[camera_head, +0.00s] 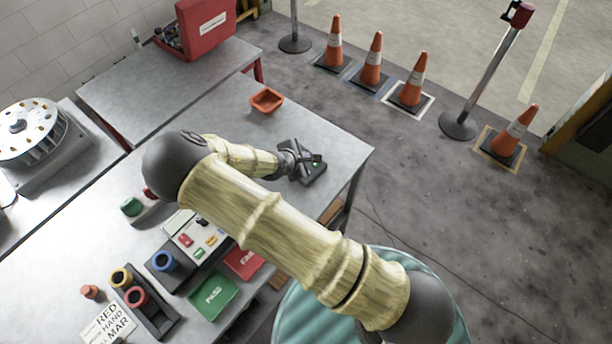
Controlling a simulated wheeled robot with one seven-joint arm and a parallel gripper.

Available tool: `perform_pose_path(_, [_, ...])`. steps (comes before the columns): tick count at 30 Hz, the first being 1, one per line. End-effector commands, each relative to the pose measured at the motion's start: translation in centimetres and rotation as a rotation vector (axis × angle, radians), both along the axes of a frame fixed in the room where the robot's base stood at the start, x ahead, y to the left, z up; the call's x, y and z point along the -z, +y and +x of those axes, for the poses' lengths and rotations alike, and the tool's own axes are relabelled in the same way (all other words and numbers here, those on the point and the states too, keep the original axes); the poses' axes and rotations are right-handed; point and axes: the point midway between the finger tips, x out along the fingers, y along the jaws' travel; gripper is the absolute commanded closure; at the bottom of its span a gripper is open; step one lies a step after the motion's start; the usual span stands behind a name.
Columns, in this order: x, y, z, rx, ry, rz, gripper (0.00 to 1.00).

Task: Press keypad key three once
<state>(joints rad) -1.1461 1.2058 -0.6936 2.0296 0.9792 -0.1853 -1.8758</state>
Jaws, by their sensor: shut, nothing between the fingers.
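My gripper (312,158) is at the end of my arm, near the right edge of the metal table. It is shut and holds nothing. A small dark device (314,176) with a green spot lies under and beside the gripper; it looks like the keypad. My gripper and wrist cover part of it. Its keys are too small to read, so I cannot tell which one is key three. I cannot tell whether the fingertips touch the device or hover above it.
An orange tray (267,101) stands behind the gripper. Traffic cones (371,60) stand on the floor beyond.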

Motion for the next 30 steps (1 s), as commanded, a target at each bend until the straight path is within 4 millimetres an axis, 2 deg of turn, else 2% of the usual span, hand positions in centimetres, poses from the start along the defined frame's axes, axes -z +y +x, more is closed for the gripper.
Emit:
perform_pose_path(1, [1.1,0.1,0.0,0.001,0.0,0.002,1.0])
perform_pose_path(15, [5.2,0.1,0.0,-0.002,0.0,0.0,1.0])
perform_pose_path(30, [5.8,0.1,0.0,-0.002,0.0,0.0,1.0])
